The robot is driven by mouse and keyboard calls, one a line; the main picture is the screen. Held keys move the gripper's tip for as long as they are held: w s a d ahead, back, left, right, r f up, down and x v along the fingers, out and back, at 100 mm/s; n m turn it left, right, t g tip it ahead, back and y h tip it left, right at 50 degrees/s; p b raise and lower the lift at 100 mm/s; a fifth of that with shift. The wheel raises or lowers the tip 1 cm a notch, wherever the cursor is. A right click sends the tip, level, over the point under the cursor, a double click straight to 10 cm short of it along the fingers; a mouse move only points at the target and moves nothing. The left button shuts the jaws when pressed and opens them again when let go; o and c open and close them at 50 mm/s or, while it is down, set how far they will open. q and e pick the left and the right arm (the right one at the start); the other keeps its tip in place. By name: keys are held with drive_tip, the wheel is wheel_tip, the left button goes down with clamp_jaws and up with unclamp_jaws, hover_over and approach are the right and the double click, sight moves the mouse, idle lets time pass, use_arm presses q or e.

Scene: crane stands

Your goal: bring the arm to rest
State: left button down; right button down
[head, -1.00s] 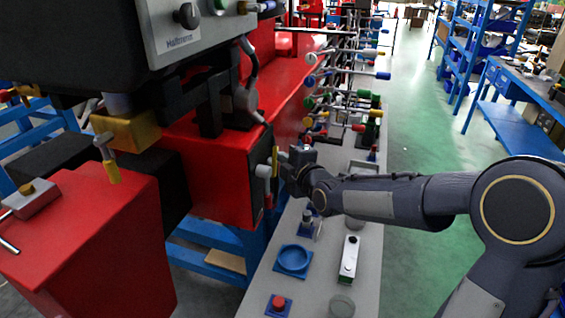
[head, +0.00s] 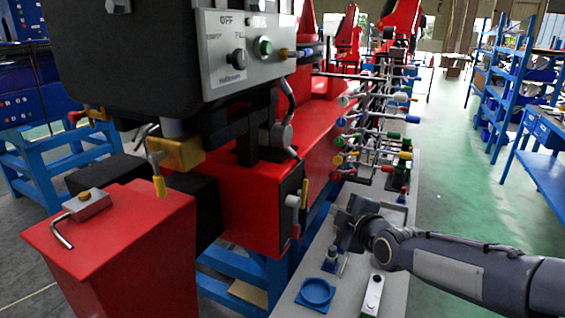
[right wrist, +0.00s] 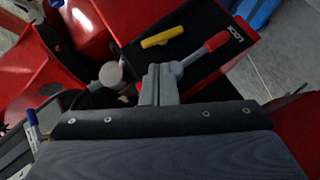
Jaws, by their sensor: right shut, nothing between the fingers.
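My right gripper (head: 347,212) is shut and empty. In the head view it hangs above the narrow grey bench (head: 395,300), to the right of a dark panel on the red machine. The panel carries a yellow handle (head: 304,194) and a pale lever (head: 292,201); a gap shows between them and my gripper. In the right wrist view my shut grey fingers (right wrist: 155,84) point toward this panel, with the yellow handle (right wrist: 162,37) and a red-tipped lever (right wrist: 207,54) beyond. My left gripper is out of view.
A rack of coloured handles (head: 375,135) stands behind. The red machine (head: 240,195) bounds the left. Green floor (head: 450,190) on the right is clear.

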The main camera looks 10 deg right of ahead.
drive_tip(key=s+f+m+g, duration=0.2)
drive_tip(key=s+m, duration=0.3)
drive_tip(key=s, duration=0.5)
drive_tip(key=s+f+m+g, duration=0.3)
drive_tip(key=s+m, duration=0.3)
drive_tip(key=s, duration=0.5)
drive_tip(key=s+f+m+g, duration=0.3)
drive_tip(key=s+m, duration=0.3)
drive_tip(key=s, duration=0.5)
drive_tip(key=shift+s+f+y+p, duration=0.3)
drive_tip(key=shift+f+y, duration=0.1)
drive_tip(key=shift+f, duration=0.25)
